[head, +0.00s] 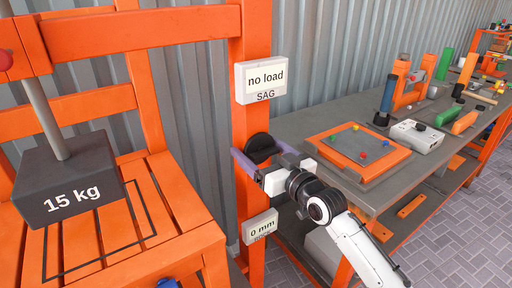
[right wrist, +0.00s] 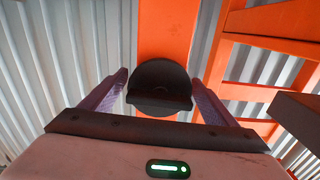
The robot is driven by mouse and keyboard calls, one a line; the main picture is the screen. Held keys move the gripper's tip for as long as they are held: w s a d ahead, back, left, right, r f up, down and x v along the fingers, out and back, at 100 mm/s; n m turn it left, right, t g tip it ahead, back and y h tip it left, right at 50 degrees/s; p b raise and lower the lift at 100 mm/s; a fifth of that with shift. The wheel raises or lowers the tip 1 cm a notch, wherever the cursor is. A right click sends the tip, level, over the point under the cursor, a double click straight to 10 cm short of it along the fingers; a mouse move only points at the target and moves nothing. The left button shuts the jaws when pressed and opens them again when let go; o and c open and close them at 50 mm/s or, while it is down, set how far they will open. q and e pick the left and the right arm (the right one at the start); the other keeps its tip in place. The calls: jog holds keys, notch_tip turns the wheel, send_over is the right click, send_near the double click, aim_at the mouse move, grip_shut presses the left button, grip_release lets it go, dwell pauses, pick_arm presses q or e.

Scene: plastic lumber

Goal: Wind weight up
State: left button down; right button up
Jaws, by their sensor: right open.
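The dark grey weight (head: 70,182) marked "15 kg" is at the left of the head view, on a grey rod (head: 45,112), over an orange slatted seat. I cannot tell whether it touches the slats. A black round knob (head: 261,143) with a ledge-like bar sits on the orange post; it also shows in the right wrist view (right wrist: 158,83). My right gripper (head: 258,160) is open at the knob, with one purple finger on each side. In the right wrist view, gaps show between the fingers (right wrist: 158,92) and the knob. My left gripper is out of view.
Signs reading "no load SAG" (head: 260,80) and "0 mm" (head: 260,227) are on the post above and below the knob. A grey workbench (head: 310,122) on the right holds an orange-framed board (head: 358,148) and several tools. A corrugated wall stands behind.

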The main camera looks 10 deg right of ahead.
jog(key=shift+w+a, duration=0.25)
jog(key=shift+w, duration=0.3)
jog(key=c, duration=0.9)
jog(key=shift+o, duration=0.2)
jog(key=shift+n, duration=0.3)
jog(key=o, duration=0.9)
jog(key=shift+c, duration=0.2)
jog(key=shift+s, duration=0.1)
